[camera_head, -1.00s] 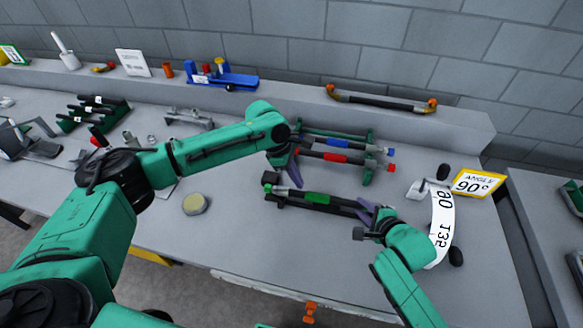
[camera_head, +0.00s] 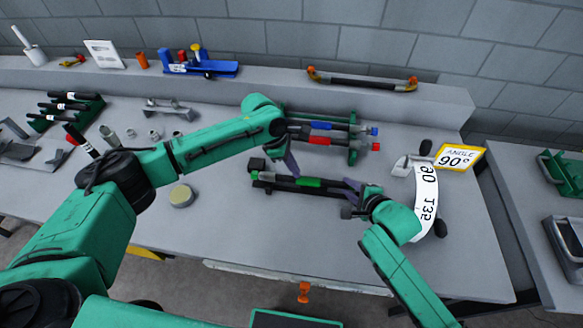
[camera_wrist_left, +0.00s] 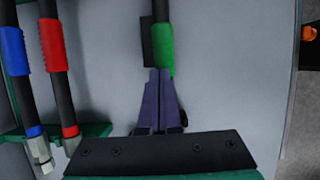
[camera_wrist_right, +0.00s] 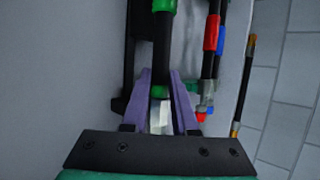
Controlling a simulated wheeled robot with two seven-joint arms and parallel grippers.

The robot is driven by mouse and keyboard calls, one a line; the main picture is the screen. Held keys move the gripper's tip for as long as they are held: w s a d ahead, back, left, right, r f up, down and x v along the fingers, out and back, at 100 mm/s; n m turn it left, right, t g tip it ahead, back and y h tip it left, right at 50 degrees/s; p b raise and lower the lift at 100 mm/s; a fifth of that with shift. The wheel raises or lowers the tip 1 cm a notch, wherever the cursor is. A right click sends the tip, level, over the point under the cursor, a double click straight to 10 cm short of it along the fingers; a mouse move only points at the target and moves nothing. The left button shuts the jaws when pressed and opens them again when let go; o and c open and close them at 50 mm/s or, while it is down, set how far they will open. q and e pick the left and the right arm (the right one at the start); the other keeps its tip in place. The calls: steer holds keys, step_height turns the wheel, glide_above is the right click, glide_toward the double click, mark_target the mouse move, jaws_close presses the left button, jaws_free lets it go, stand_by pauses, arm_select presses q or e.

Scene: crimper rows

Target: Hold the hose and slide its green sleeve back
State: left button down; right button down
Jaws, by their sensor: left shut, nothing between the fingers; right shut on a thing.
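The hose (camera_head: 335,187) is black and lies along a dark holder on the bench, with a green sleeve (camera_head: 308,182) around its middle. In the left wrist view the sleeve (camera_wrist_left: 163,50) is just beyond my left fingertips. My left gripper (camera_head: 294,170) is shut and empty, its purple fingers together by the sleeve's end. My right gripper (camera_head: 352,190) is shut on the hose near its right end. In the right wrist view its fingers (camera_wrist_right: 160,78) flank the hose by a green-banded end with a pale fitting (camera_wrist_right: 160,115).
A rack behind holds a blue-sleeved hose (camera_head: 330,126) and a red-sleeved hose (camera_head: 325,140). A yellow angle sign (camera_head: 459,158) and a white curved scale (camera_head: 426,200) stand to the right. A round tin (camera_head: 181,196) sits at left; the front bench is otherwise clear.

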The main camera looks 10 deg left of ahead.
arm_select(q)
steer(key=shift+d+r, duration=0.1)
steer(key=shift+d, duration=0.05)
arm_select(e)
steer(key=shift+a+r, duration=0.1)
steer(key=c, duration=0.8)
jaws_free()
steer(key=shift+o, duration=1)
steer(key=shift+w, duration=0.15)
arm_select(q)
steer(key=v, duration=1)
